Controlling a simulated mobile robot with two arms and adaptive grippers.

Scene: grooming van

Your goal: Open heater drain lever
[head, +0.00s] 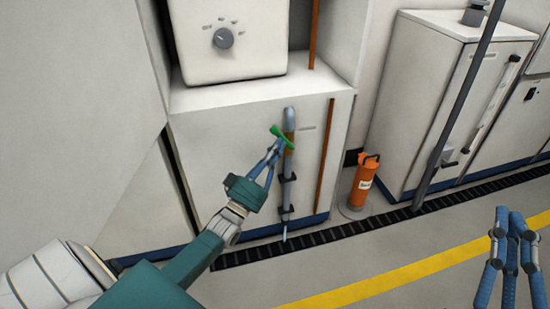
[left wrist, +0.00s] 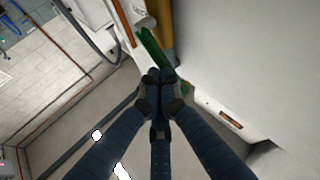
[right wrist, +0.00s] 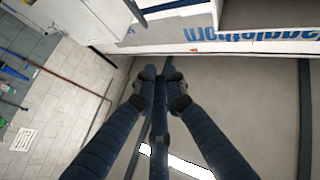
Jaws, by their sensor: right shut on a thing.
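The green drain lever (head: 281,136) sits slantwise on an upright grey pipe (head: 289,166) with a copper-coloured section, on the front of the white heater cabinet (head: 235,150). In the left wrist view the lever (left wrist: 152,47) lies just beyond my fingertips. My left gripper (head: 276,146) is at the lever's lower side. Its fingertips are together with nothing seen between them; I cannot tell whether they touch the lever. My right gripper (head: 507,215) is away at the lower right, over the floor. Its fingertips (right wrist: 160,75) are together, and no held thing is visible.
A white heater box with a grey dial (head: 223,38) stands above the cabinet. An orange cylinder (head: 364,182) stands on the floor to the right. A dark pole (head: 460,105) and another white cabinet (head: 430,90) are further right. Open floor with a yellow line (head: 400,272) lies in front.

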